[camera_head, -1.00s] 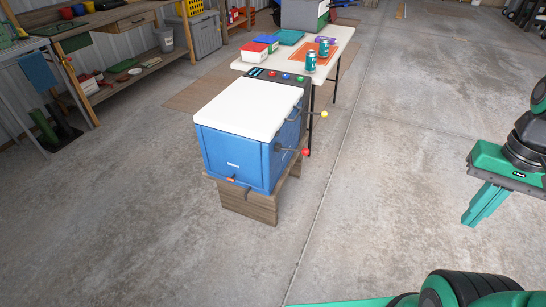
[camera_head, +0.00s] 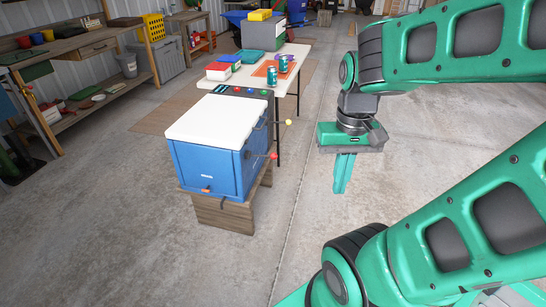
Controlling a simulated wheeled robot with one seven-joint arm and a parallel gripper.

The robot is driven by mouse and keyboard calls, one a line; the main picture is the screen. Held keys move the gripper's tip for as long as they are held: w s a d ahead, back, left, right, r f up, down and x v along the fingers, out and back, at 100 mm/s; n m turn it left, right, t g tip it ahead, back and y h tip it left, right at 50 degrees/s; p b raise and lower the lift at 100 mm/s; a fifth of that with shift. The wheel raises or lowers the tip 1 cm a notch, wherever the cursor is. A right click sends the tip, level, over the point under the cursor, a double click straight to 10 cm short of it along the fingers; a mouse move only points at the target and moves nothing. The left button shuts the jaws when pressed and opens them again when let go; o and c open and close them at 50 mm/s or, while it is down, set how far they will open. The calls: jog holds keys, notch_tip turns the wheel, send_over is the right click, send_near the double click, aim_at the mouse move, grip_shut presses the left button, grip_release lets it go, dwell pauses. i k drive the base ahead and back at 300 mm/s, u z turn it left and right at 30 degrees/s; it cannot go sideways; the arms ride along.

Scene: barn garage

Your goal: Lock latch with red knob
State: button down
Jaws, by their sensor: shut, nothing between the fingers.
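A blue cooler (camera_head: 208,169) with a white lid (camera_head: 217,118) stands on a wooden support. On its right side a dark latch lever ends in a red knob (camera_head: 274,156). A second lever above it ends in a yellow knob (camera_head: 289,122). Both levers stick out to the right. My gripper (camera_head: 341,188) points down to the right of the cooler, apart from the red knob. Its green fingers are together and hold nothing. How the latches meet the cooler's side is too small to tell.
A white table (camera_head: 290,76) behind the cooler carries cans (camera_head: 283,64), boxes and trays. A small dark panel with colored buttons (camera_head: 249,91) sits behind the lid. A workbench (camera_head: 75,50) lines the left wall. Concrete floor around my gripper is clear.

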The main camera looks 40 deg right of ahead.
aim_at(274, 156)
jog(key=u, duration=0.1)
jog(key=i, duration=1)
jog(key=z, duration=0.1)
